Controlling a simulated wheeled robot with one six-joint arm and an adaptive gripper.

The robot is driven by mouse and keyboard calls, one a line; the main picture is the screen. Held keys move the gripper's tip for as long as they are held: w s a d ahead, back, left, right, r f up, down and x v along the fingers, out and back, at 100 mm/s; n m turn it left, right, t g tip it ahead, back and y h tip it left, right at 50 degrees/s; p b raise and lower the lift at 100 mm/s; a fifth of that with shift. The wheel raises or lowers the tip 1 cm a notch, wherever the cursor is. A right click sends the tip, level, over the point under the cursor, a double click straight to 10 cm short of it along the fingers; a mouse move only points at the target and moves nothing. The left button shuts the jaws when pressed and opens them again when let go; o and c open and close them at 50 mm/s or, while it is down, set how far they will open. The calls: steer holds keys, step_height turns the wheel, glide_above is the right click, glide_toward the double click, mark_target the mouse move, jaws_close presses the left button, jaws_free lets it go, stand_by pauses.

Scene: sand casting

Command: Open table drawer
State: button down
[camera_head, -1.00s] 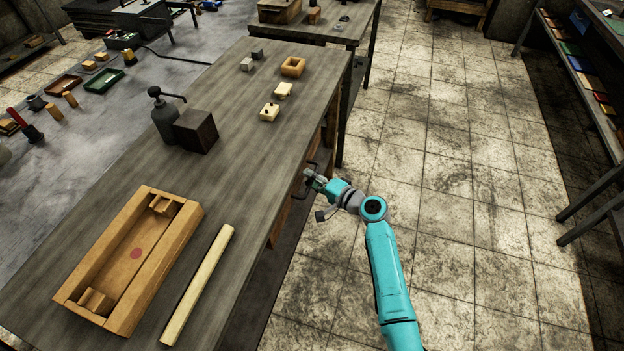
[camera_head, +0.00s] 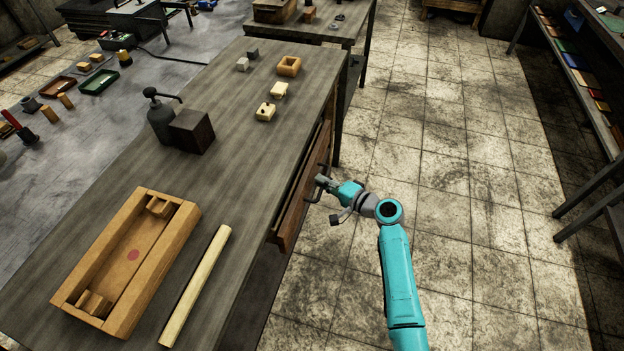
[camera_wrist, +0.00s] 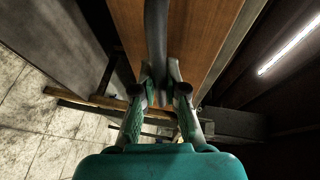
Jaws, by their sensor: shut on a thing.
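The table drawer has a brown wooden front (camera_head: 300,200) on the right side of the grey wooden table (camera_head: 235,185). In the head view it stands out a little from the table edge. My gripper (camera_head: 322,183) is at the dark handle (camera_head: 313,190) on this front. In the wrist view my gripper (camera_wrist: 160,90) has its two fingers closed around the dark curved handle (camera_wrist: 156,40), with the brown drawer front (camera_wrist: 195,35) behind it. The inside of the drawer is hidden.
On the table lie a wooden mould box (camera_head: 130,260), a pale wooden bar (camera_head: 197,285), a dark block (camera_head: 191,131), an oil can (camera_head: 160,120) and several small blocks. The tiled floor (camera_head: 440,200) right of the table is clear. A shelf (camera_head: 590,100) stands at the far right.

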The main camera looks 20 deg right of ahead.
steer(key=s+d, duration=1.1)
steer(key=d, duration=0.4)
steer(key=shift+s+d, duration=0.2)
steer(key=shift+d, duration=0.15)
steer(key=c, duration=1.2)
jaws_free()
steer(key=v, duration=1.2)
